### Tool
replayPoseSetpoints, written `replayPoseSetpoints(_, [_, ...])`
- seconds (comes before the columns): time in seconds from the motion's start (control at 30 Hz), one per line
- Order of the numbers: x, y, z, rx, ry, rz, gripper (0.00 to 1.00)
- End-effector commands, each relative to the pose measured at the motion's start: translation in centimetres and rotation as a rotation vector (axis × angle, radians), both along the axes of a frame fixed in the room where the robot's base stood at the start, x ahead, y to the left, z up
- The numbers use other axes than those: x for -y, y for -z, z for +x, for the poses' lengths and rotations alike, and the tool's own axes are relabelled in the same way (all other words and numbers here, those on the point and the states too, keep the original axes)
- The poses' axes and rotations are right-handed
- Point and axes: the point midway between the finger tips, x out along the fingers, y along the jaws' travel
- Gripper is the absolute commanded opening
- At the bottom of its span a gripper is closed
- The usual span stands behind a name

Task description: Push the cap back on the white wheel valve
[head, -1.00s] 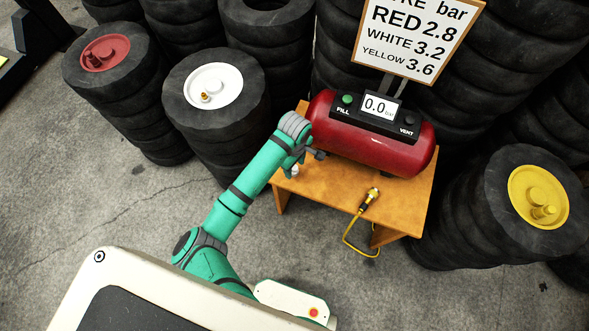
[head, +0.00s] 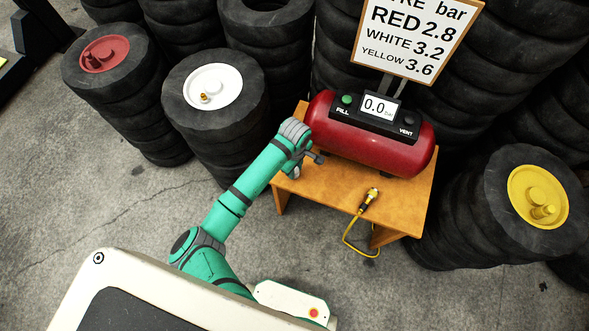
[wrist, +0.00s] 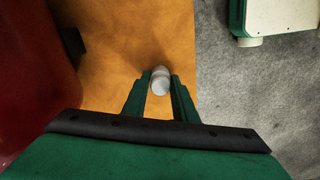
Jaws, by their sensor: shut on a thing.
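The white wheel (head: 213,87) lies on top of a tyre stack left of the table. Its brass valve (head: 204,98) stands bare, with no cap on it. A small white cap (wrist: 160,81) is between my fingertips in the wrist view. My gripper (wrist: 161,84) is shut on it, over the wooden table (wrist: 120,60). In the head view my gripper (head: 296,172) is at the table's left end, beside the red tank, and the cap is mostly hidden there. I cannot tell whether the cap still touches the table.
A red air tank (head: 370,140) with a 0.0 display stands on the table. A yellow hose with a brass end (head: 371,196) hangs at the table's front edge. Tyre stacks with a red wheel (head: 105,52) and a yellow wheel (head: 538,196) stand left and right.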

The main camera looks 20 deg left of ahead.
Motion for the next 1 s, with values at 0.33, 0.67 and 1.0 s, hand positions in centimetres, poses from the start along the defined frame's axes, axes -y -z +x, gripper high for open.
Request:
replayPoseSetpoints(0.33, [0.0,-2.2,0.0,0.003,-0.002,-0.002,0.05])
replayPoseSetpoints(0.67, [-2.3,-7.9,-3.4,0.006,-0.006,-0.002,0.05])
replayPoseSetpoints(1.0, [-5.2,-11.4,-8.6,0.002,0.007,0.005,0.04])
